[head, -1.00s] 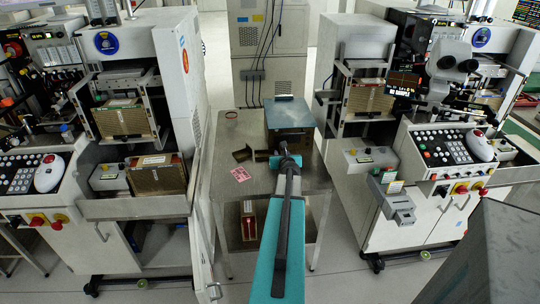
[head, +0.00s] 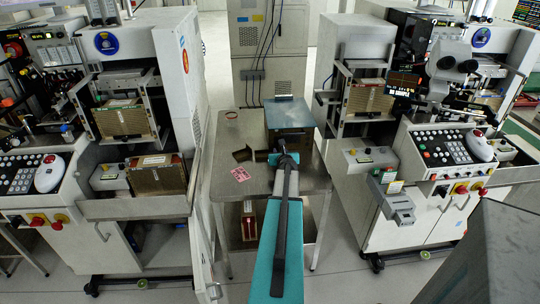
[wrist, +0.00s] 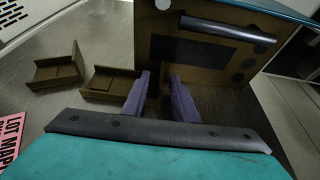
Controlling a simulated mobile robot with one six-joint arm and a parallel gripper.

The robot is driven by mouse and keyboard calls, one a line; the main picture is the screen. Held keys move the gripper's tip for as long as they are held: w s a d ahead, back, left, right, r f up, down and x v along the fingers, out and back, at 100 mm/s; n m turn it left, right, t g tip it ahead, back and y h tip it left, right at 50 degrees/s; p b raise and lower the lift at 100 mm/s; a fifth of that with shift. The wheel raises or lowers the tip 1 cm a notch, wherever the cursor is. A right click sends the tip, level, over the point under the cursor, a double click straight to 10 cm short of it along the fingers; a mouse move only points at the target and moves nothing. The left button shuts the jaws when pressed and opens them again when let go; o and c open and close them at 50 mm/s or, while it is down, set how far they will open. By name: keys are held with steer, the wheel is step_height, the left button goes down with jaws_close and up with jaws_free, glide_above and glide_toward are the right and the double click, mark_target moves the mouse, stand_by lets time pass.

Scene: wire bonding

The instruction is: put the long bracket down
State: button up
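The long bracket (wrist: 108,82) is a brown, channel-shaped piece low over the grey table top in the wrist view. Its right end runs behind and between my gripper's two purple fingers (wrist: 160,95), which appear shut on its end wall. I cannot tell whether its underside touches the table. In the head view my gripper (head: 283,158) is over the table, and my arm hides most of the bracket.
A similar brown bracket (wrist: 56,72) lies to the left. A brown box with a dark handle (wrist: 205,45) stands just beyond my fingers. A pink lot card (head: 240,174) lies on the grey table (head: 228,150). Machines flank the table on both sides.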

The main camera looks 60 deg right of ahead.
stand_by(0.3)
jaws_close()
steer(key=shift+r+p, duration=0.3)
steer(key=shift+r, duration=0.45)
step_height(320, 180, up, 2)
steer(key=shift+r+p, duration=0.2)
steer(key=shift+p, duration=0.25)
steer(key=s+a+b, duration=0.1)
steer(key=s+a, duration=0.1)
steer(key=a, duration=0.2)
steer(key=s+a, duration=0.3)
steer(key=a, duration=0.2)
steer(key=s+a+r+b, duration=0.1)
steer(key=s+a, duration=0.2)
steer(key=a, duration=0.2)
steer(key=shift+r+b, duration=0.1)
steer(key=shift+b, duration=0.2)
steer(key=shift+d, duration=0.1)
